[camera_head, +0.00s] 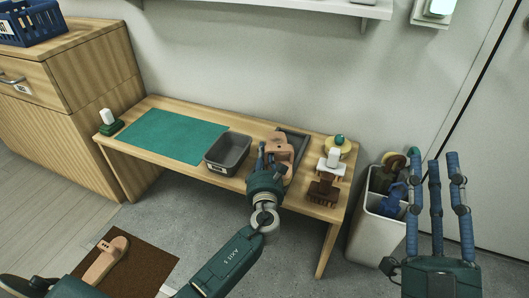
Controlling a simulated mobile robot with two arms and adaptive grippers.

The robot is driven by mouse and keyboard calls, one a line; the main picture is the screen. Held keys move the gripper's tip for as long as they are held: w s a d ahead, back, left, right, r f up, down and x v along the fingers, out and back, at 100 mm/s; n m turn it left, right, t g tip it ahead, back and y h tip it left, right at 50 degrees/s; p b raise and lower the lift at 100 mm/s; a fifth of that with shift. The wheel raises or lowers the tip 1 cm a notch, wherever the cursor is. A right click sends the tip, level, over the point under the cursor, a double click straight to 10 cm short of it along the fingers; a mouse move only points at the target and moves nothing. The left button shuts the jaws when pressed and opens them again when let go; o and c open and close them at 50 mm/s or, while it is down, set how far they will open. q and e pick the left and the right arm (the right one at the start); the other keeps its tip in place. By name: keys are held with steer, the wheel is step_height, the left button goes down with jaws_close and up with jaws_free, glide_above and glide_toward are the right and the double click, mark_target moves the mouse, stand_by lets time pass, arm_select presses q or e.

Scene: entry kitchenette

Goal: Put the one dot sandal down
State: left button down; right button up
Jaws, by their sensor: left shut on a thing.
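My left gripper (268,160) is shut on a tan-pink sandal (280,146) over the right half of the low wooden bench. The sandal is partly hidden by the fingers, and I cannot make out its dots. A dark grey tray (301,151) lies just behind and right of it; I cannot tell whether the sandal touches it. Another tan sandal (98,265), with dark dots on its strap, lies on the brown floor mat (147,266). My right gripper (433,164) is open and empty, fingers up, at the right.
The bench (147,103) also bears a green mat (172,136), a grey bin (229,151), a green-and-white item (109,121) at its left end, and brushes (324,191) at its right. A white bin (380,229) with several items stands right. The green mat is clear.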

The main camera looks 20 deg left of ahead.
arm_select(q)
steer(key=c, duration=1.7)
jaws_free()
steer(key=shift+c, duration=0.2)
steer(key=shift+f, duration=0.1)
